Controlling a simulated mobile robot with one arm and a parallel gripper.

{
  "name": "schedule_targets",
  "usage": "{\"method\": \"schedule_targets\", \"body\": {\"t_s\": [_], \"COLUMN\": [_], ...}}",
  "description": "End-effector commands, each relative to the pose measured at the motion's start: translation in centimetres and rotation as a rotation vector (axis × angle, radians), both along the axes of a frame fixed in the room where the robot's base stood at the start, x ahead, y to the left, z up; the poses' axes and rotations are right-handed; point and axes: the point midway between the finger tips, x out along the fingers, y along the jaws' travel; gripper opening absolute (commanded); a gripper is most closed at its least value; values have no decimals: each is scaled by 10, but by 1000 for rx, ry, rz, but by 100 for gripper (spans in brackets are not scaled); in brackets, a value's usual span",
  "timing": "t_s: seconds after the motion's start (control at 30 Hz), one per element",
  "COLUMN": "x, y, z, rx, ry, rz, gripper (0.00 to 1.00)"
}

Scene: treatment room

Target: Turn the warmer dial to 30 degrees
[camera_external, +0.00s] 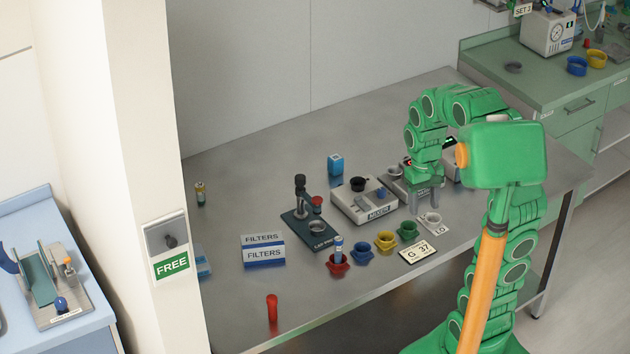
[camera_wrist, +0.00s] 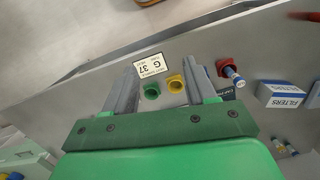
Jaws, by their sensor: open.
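My gripper (camera_external: 427,203) is open and points down over the right part of the steel bench, just right of the mixer. In the wrist view its two grey fingers (camera_wrist: 160,68) stand apart with nothing held between them. A pale device (camera_external: 397,184) with a grey cup on top sits right behind my gripper and is largely hidden by my arm. It may be the warmer, but I cannot read a label. No warmer dial can be made out in either view.
The mixer (camera_external: 362,201) stands left of my gripper. Green (camera_external: 407,231), yellow (camera_external: 385,240), blue (camera_external: 362,252) and red (camera_external: 338,264) cups line the front, near a "G 37" card (camera_external: 418,251). A filters box (camera_external: 263,250) stands further left.

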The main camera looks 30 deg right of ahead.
Motion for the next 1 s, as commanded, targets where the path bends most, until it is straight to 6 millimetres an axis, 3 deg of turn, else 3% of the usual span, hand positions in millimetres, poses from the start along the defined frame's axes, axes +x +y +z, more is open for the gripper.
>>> {"method": "schedule_targets", "body": {"t_s": [0.57, 1.0], "x": [134, 223], "y": [-78, -147], "z": [-24, -63], "rx": [-15, -19], "ry": [-47, -87], "rz": [-140, -224], "gripper": [56, 56]}}
